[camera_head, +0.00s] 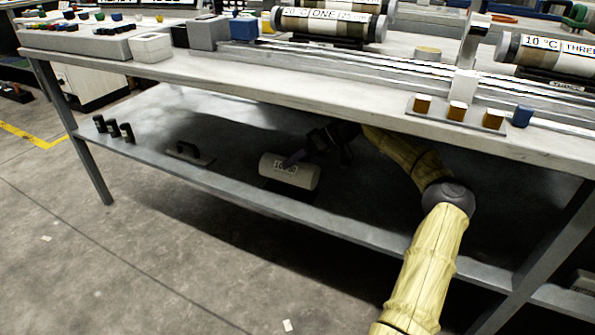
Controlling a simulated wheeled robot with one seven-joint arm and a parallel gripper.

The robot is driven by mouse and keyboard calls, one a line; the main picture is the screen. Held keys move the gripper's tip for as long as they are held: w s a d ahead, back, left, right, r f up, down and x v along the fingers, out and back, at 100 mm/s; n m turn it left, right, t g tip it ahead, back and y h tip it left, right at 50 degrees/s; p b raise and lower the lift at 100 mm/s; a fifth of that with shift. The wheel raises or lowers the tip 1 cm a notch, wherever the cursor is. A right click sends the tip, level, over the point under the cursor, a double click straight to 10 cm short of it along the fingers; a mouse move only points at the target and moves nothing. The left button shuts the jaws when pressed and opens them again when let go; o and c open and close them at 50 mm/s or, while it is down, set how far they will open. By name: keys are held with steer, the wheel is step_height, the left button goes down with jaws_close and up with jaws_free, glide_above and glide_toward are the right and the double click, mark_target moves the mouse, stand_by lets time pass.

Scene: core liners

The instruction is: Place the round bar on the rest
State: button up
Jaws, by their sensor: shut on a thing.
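The fingertips are small and dark against the shadow. A dark patch lies right under the cylinder; I cannot tell whether it is a rest or shadow, or whether the cylinder touches it. A low plate with a black upright piece (187,151) stands left of the cylinder on the same shelf.
Several small black brackets (113,129) stand at the shelf's left end. The tabletop (200,75) hangs above my arm and carries labelled core cylinders (325,22), rails, and a block of brown-topped pegs (457,111). The shelf between the brackets and the low plate is clear.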

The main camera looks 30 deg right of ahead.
steer(key=shift+s+d+f+b, duration=0.1)
steer(key=shift+s+f+b, duration=0.05)
steer(key=shift+f+b, duration=1.2)
steer(key=shift+f, duration=0.15)
steer(key=o, duration=1.4)
steer(key=shift+p, duration=0.3)
steer(key=shift+d+r+p, duration=0.4)
steer(key=shift+r+p, duration=0.05)
steer(key=shift+r, duration=0.05)
steer(key=p+v, duration=0.6)
steer(key=v, duration=0.4)
steer(key=shift+s+d+r, duration=0.1)
steer(key=shift+s+d, duration=0.1)
steer(key=shift+d, duration=0.15)
